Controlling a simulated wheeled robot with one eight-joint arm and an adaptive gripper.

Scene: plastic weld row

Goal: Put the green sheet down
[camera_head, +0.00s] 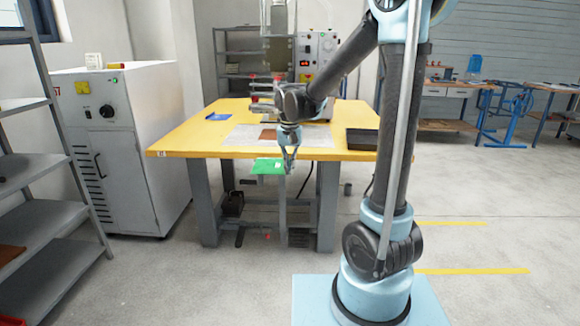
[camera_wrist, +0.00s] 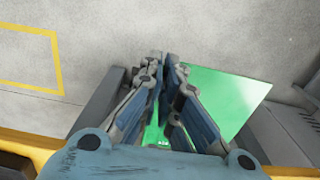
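The green sheet (camera_head: 267,167) is held flat-looking just in front of the table's near edge, at about tabletop height or a little below, in the head view. My gripper (camera_head: 290,168) points down at the sheet's right side, its fingers close together on it. In the wrist view the fingers (camera_wrist: 164,72) nearly meet, and the green sheet (camera_wrist: 222,95) spreads out to the right of them, with a strip of green between them. The exact pinch is partly hidden by the fingers.
The yellow-topped table (camera_head: 185,140) bears a pale mat (camera_head: 315,140) with a brown piece (camera_head: 268,134), a blue item (camera_head: 218,117) and a black tray (camera_head: 362,138). A grey cabinet (camera_head: 128,150) and shelves (camera_head: 35,215) stand left. Open floor lies in front.

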